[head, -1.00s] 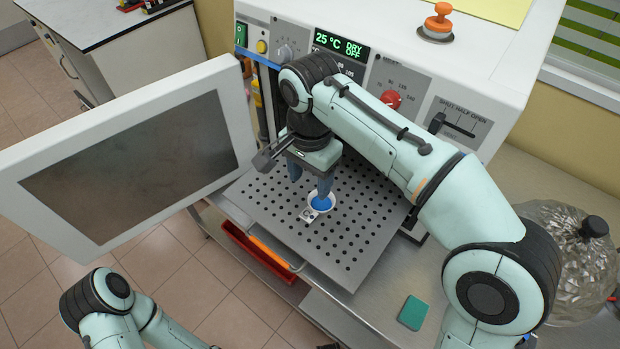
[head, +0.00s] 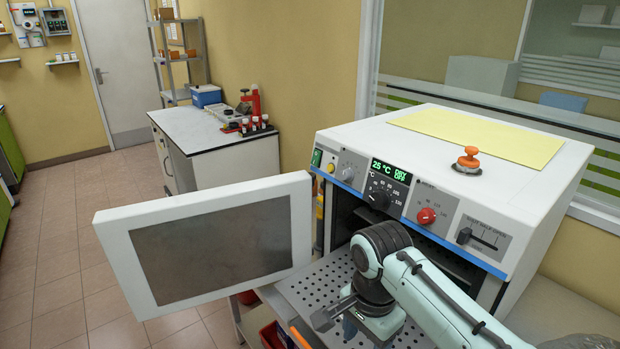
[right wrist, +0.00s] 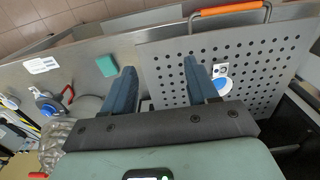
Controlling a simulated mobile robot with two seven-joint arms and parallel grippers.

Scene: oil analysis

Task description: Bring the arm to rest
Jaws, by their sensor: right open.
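My right arm reaches over the oven's pulled-out perforated shelf (head: 305,285). In the right wrist view my right gripper (right wrist: 160,72) is open, its two blue fingers apart with nothing between them. A small white dish with blue in it (right wrist: 224,87) sits on the perforated shelf (right wrist: 175,65), just beside the right-hand finger and partly covered by it. In the head view the gripper (head: 352,328) is mostly hidden by its own wrist, and the dish is not visible. My left gripper is out of view.
The oven (head: 440,165) has its door (head: 205,250) swung open to the left. An orange-handled knob (head: 468,158) stands on top. In the wrist view a green pad (right wrist: 107,66) and a clear glass vessel (right wrist: 56,137) are on the bench. A side cabinet (head: 215,140) stands behind.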

